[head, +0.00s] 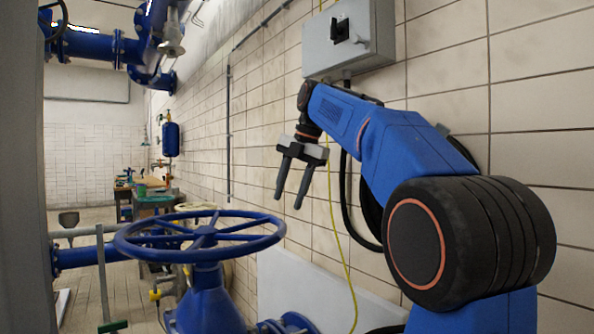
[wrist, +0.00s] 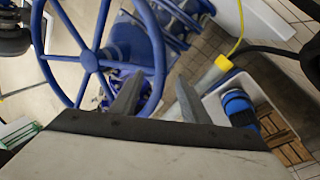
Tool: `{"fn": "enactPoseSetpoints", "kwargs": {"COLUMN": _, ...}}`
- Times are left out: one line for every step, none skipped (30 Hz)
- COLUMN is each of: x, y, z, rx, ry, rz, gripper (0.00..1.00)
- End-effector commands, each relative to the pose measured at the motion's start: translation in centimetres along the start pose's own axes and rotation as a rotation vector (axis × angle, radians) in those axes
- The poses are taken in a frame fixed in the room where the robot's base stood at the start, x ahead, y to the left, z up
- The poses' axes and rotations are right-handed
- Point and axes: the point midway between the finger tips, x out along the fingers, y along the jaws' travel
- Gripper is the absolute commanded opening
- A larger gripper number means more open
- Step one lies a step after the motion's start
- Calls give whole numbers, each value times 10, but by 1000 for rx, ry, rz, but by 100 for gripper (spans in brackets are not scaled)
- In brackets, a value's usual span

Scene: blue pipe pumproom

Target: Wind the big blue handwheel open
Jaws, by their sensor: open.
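The big blue handwheel (head: 199,238) lies roughly level on top of a blue valve body (head: 208,305) in the lower left of the head view. Its rim and several spokes also show in the wrist view (wrist: 101,55), at the upper left. My gripper (head: 289,201) is open and empty, with its fingers pointing down. It is above and to the right of the wheel's rim in the head view, apart from it. In the wrist view the fingers (wrist: 158,100) overlap the right side of the rim, but no contact shows.
A grey switch box (head: 349,40) is on the tiled wall above my arm. A yellow cable (head: 335,230) hangs behind my gripper. Blue pipes (head: 85,255) run left of the wheel. A white container with a blue fitting (wrist: 238,105) shows in the wrist view.

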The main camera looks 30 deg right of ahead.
Motion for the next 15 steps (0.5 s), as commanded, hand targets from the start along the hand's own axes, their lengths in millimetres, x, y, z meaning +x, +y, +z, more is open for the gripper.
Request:
{"fn": "enactPoseSetpoints", "kwargs": {"x": -9, "y": 1, "z": 1, "rx": 0, "ry": -2, "rz": 2, "gripper": 42}}
{"fn": "enactPoseSetpoints", "kwargs": {"x": -13, "y": 0, "z": 1, "rx": 0, "ry": -2, "rz": 1, "gripper": 42}}
{"fn": "enactPoseSetpoints", "kwargs": {"x": -20, "y": 1, "z": 1, "rx": 0, "ry": -2, "rz": 1, "gripper": 42}}
{"fn": "enactPoseSetpoints", "kwargs": {"x": -24, "y": 1, "z": 1, "rx": 1, "ry": -2, "rz": 1, "gripper": 42}}
{"fn": "enactPoseSetpoints", "kwargs": {"x": -29, "y": 0, "z": 1, "rx": 1, "ry": -2, "rz": 1, "gripper": 42}}
{"fn": "enactPoseSetpoints", "kwargs": {"x": -35, "y": 0, "z": 1, "rx": 1, "ry": -2, "rz": 1, "gripper": 42}}
{"fn": "enactPoseSetpoints", "kwargs": {"x": -39, "y": 0, "z": 1, "rx": 1, "ry": -3, "rz": 2, "gripper": 42}}
{"fn": "enactPoseSetpoints", "kwargs": {"x": -43, "y": 0, "z": 1, "rx": 1, "ry": -2, "rz": 1, "gripper": 42}}
{"fn": "enactPoseSetpoints", "kwargs": {"x": -48, "y": 0, "z": 1, "rx": 1, "ry": -3, "rz": 1, "gripper": 42}}
{"fn": "enactPoseSetpoints", "kwargs": {"x": -51, "y": 0, "z": 1, "rx": 1, "ry": -2, "rz": 1, "gripper": 42}}
{"fn": "enactPoseSetpoints", "kwargs": {"x": -54, "y": 0, "z": 1, "rx": 1, "ry": -1, "rz": 0, "gripper": 42}}
{"fn": "enactPoseSetpoints", "kwargs": {"x": -57, "y": 0, "z": 1, "rx": 1, "ry": -1, "rz": 1, "gripper": 42}}
{"fn": "enactPoseSetpoints", "kwargs": {"x": -60, "y": 0, "z": 1, "rx": 0, "ry": -2, "rz": 1, "gripper": 42}}
{"fn": "enactPoseSetpoints", "kwargs": {"x": -61, "y": 0, "z": 1, "rx": 0, "ry": -1, "rz": 0, "gripper": 42}}
{"fn": "enactPoseSetpoints", "kwargs": {"x": -64, "y": 0, "z": 0, "rx": 0, "ry": 0, "rz": 0, "gripper": 42}}
